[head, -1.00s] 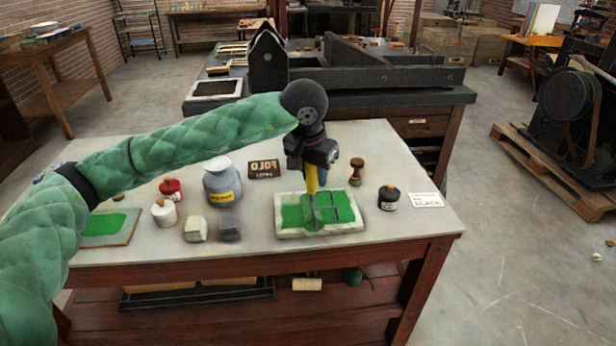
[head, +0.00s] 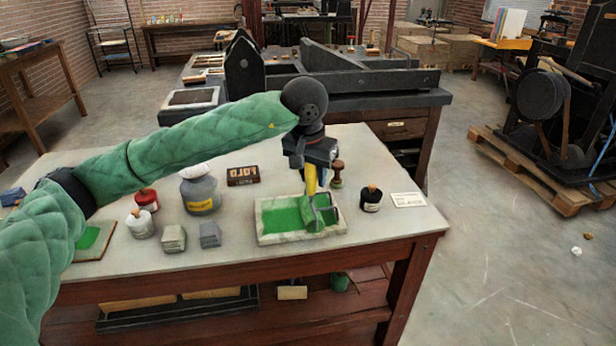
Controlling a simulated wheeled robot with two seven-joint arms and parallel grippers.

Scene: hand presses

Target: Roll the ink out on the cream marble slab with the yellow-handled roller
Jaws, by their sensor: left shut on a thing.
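The cream marble slab (head: 272,239) lies near the front of the table, with green ink (head: 283,216) spread over its middle. My left gripper (head: 311,170) is shut on the yellow handle of the roller (head: 320,212) above the slab's right part. The roller's green drum appears to rest on the inked face at the right; exact contact is hard to tell. The gripper hides the top of the handle. My right gripper is not in view.
A wooden stamp (head: 337,175), black ink bottle (head: 371,198) and label card (head: 408,200) stand right.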

